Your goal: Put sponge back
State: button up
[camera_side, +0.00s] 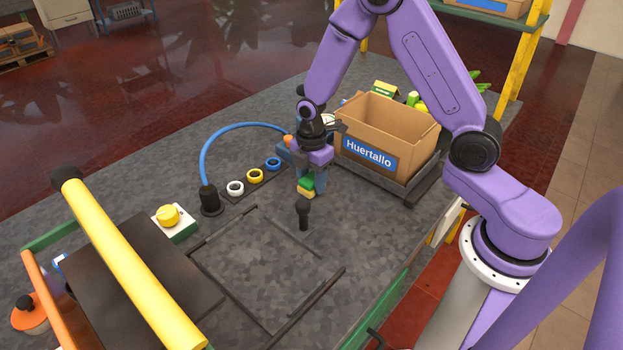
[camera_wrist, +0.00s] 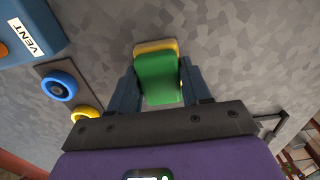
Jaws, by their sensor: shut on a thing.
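The sponge, a green and yellow block (camera_side: 306,187), is in my gripper. In the wrist view its green face (camera_wrist: 159,78) is toward the camera, with a yellow edge along the top. My gripper (camera_wrist: 159,85) is shut on it, one dark blue finger on each side. In the side view my gripper (camera_side: 310,177) points down and holds the sponge over the grey table, left of the cardboard box. A short black upright piece (camera_side: 303,213) shows just in front of the sponge. I cannot tell the exact height of the sponge above the table.
The cardboard box (camera_side: 376,150) stands on a dark platform to the right. Blue, yellow and white rings (camera_side: 254,176) sit in a strip to the left, near a blue arched hose (camera_side: 208,148). A blue VENT box (camera_wrist: 30,33) is close by. Dark rails (camera_side: 235,225) lie in front.

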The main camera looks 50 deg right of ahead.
aim_at(311, 177)
jog(key=shift+f, duration=0.25)
jog(key=o, duration=1)
jog(key=shift+r, duration=0.1)
jog(key=shift+r, duration=6.15)
jog(key=s+a+r+m, duration=0.1)
jog(key=s, duration=0.8)
jog(key=s+a+r+m, duration=0.1)
jog(key=s+r+m, duration=0.1)
jog(key=s, duration=0.7)
jog(key=s+r+m, duration=0.2)
jog(key=s, duration=0.7)
jog(key=shift+s+a, duration=0.25)
jog(key=shift+a, duration=0.15)
